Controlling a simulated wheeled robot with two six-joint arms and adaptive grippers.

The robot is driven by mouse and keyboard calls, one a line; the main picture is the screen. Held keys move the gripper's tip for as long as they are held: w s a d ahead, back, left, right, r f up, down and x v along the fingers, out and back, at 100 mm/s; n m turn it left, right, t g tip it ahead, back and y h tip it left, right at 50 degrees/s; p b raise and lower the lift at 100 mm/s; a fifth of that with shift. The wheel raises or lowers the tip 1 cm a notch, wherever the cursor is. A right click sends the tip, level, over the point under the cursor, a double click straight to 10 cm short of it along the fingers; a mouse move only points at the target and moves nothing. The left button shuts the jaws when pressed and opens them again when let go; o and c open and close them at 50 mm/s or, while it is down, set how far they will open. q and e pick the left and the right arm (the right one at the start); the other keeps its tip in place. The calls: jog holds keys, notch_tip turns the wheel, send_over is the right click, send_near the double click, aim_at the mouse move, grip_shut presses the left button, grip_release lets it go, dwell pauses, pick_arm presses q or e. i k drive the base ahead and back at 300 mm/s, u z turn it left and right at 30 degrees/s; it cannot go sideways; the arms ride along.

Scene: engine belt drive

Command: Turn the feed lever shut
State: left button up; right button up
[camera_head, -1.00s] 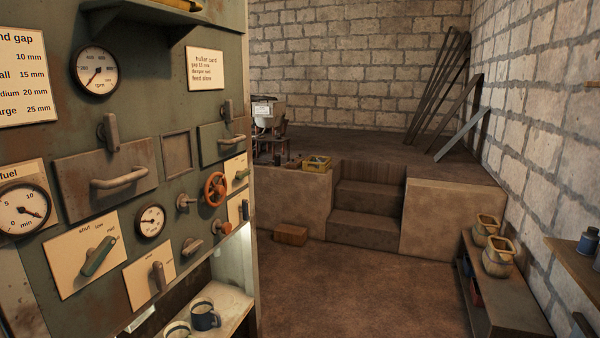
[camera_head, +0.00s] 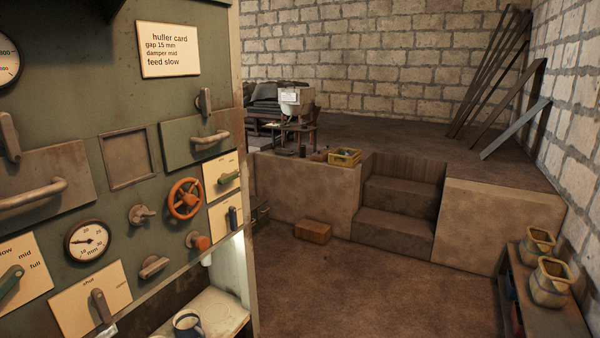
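A plate at the left edge (camera_head: 38,290) reads what looks like slow, mid and full. Its green lever (camera_head: 12,278) tilts up to the right, toward the mid and full marks; the plate's left part is cut off. A plate beside it (camera_head: 70,312), marked shut at its left and a blurred word at its right, carries a grey lever (camera_head: 102,306) standing near upright. No feed label is readable, so I cannot tell for certain which is the feed lever. Neither of my grippers is in view.
The green panel also carries an orange handwheel (camera_head: 185,198), a gap dial (camera_head: 87,240), knobs, drawers and a huller card (camera_head: 168,50) reading feed slow. A mug (camera_head: 187,324) stands on the shelf below. Brown floor (camera_head: 380,290) lies open right of the panel, before stone steps (camera_head: 395,205).

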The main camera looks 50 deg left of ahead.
aim_at(225, 178)
jog(key=u, duration=0.05)
jog(key=i, duration=1.05)
jog(key=u, duration=1.1)
jog(key=i, duration=0.7)
jog(key=u, duration=0.75)
